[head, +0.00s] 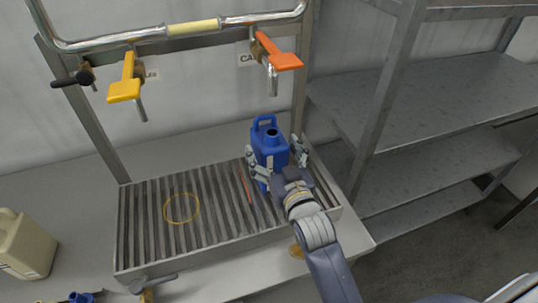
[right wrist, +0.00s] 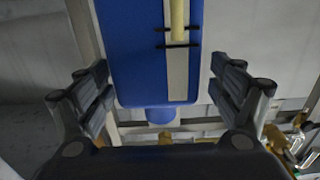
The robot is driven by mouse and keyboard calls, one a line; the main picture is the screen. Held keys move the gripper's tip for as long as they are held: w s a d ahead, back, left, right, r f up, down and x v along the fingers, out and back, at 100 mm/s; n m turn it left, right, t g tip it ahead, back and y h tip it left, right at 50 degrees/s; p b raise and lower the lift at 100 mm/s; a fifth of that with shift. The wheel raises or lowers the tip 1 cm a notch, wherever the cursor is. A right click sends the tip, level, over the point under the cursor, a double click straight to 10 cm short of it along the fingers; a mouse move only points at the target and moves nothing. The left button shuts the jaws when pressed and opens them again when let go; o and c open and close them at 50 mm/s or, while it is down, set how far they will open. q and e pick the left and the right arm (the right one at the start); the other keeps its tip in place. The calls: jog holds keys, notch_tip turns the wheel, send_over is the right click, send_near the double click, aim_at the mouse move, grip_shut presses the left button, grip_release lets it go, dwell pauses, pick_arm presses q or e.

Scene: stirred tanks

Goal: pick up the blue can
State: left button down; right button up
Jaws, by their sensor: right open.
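The blue can (head: 269,146) stands upright on the slatted metal grate (head: 152,222), near its right end and below the orange-handled tap. It has a handle and a dark opening on top. My right gripper (head: 278,165) is open, with one finger on each side of the can. In the right wrist view the can (right wrist: 138,55) lies ahead between the open fingers (right wrist: 160,90), with gaps on both sides. A pale strip with a yellowish tube shows on its face there. My left gripper is not in view.
An orange tap (head: 278,55) and a yellow tap (head: 126,86) hang from the pipe above the grate. A yellow ring (head: 182,208) marks the grate's left part. A beige can (head: 24,245) stands at the far left. Metal shelves (head: 430,100) stand on the right.

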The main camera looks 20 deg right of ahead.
jog(key=w+p, duration=0.1)
jog(key=w, duration=0.2)
jog(key=shift+w+d, duration=0.1)
jog(key=shift+w, duration=0.05)
jog(key=shift+w+f, duration=0.1)
jog(key=shift+w, duration=0.1)
jog(key=shift+s, duration=0.1)
jog(key=shift+c, duration=0.8)
jog(key=c, duration=1.8)
jog(key=shift+r, duration=0.2)
grip_shut()
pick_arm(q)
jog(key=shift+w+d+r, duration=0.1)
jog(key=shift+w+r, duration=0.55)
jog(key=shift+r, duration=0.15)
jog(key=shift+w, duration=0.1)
